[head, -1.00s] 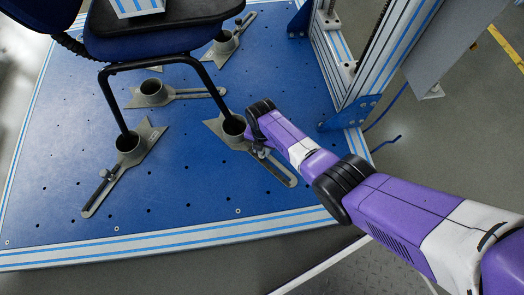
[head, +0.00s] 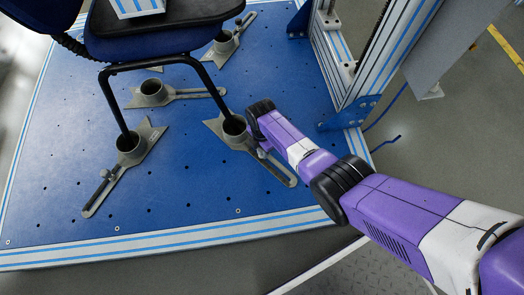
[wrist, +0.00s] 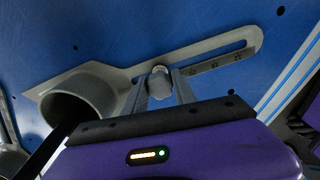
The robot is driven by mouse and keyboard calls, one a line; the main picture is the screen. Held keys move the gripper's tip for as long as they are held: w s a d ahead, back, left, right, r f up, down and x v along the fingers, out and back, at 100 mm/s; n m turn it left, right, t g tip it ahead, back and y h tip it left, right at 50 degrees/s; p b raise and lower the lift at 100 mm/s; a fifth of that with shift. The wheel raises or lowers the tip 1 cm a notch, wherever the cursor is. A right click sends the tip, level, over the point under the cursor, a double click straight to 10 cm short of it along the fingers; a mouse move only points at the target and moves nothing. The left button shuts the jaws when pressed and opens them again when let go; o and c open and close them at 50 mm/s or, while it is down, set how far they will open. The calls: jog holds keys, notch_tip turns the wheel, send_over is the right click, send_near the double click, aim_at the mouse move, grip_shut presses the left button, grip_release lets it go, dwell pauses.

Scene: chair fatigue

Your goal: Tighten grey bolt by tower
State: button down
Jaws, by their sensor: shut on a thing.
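The grey bolt (wrist: 160,80) stands at the slot of a grey slotted bracket (wrist: 215,60) with a round cup in the wrist view. My gripper (wrist: 161,86) has one finger on each side of the bolt's head and is shut on it. The same bracket (head: 281,173) lies on the blue plate by the tower (head: 340,55) in the head view. A black chair leg stands in its cup. In the head view my purple wrist hides most of the fingers and the bolt.
The chair (head: 160,35) stands over the blue plate (head: 180,190), with its legs in bracket cups. Other slotted brackets (head: 125,165) lie to the left and behind. The tower's upright and blue feet stand right of my wrist. The plate's front area is clear.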

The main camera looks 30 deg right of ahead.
jog(key=c, duration=1)
grip_release()
jog(key=shift+c, duration=0.2)
jog(key=n, duration=0.3)
jog(key=shift+n, duration=0.4)
jog(key=n, duration=0.4)
